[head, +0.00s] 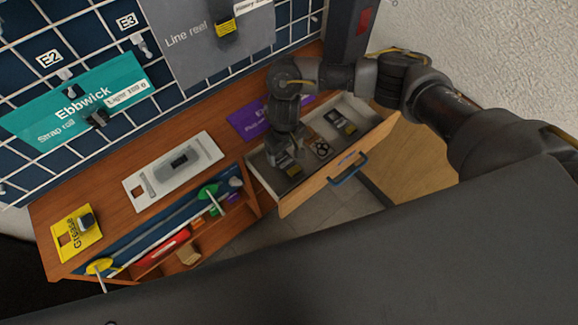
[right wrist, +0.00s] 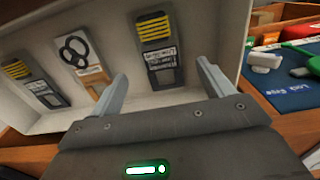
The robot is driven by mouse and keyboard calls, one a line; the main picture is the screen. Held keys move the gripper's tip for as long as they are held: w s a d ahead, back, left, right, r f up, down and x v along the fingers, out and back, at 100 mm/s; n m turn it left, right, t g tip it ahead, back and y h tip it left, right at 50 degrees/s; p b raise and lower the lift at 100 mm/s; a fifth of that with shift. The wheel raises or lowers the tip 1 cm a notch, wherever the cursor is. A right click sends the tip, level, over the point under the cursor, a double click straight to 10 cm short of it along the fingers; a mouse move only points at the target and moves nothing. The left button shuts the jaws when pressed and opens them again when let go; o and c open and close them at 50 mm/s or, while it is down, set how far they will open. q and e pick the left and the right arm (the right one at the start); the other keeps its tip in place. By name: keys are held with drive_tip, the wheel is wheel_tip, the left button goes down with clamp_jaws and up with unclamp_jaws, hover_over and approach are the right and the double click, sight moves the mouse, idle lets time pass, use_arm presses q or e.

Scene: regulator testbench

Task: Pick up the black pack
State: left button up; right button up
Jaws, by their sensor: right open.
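Two dark packs with yellow stripes lie in the open drawer. The near one (right wrist: 158,52) sits between and ahead of my right gripper's fingers in the right wrist view; in the head view it is mostly hidden under the gripper. The other pack (right wrist: 32,80) is at the far left of the wrist view and at the drawer's right end in the head view (head: 341,121). My right gripper (right wrist: 161,74) is open and empty, above the drawer's left end in the head view (head: 290,160). I cannot tell whether it touches the pack. My left gripper is not in view.
A card with black rings (right wrist: 82,54) lies between the packs. The drawer's wooden front (head: 330,172) has a blue handle (head: 347,170). Left of the drawer are a white plate (head: 172,170) on the bench and a shelf of coloured tools. A wall grid stands behind.

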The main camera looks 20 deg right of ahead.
sight(286, 161)
wheel_tip(286, 161, down, 4)
drive_tip(key=shift+s+f+b, duration=0.1)
drive_tip(key=shift+s+b, duration=0.05)
drive_tip(key=shift+b, duration=0.6)
drive_tip(key=shift+f, duration=0.2)
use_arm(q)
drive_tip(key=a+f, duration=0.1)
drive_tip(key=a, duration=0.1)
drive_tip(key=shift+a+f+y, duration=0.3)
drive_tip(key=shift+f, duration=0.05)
use_arm(e)
drive_tip(key=c, duration=0.5)
drive_tip(key=shift+r, duration=0.1)
drive_tip(key=c, duration=0.6)
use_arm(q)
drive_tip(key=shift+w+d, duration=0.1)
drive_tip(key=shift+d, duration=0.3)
use_arm(e)
drive_tip(key=shift+r, duration=0.1)
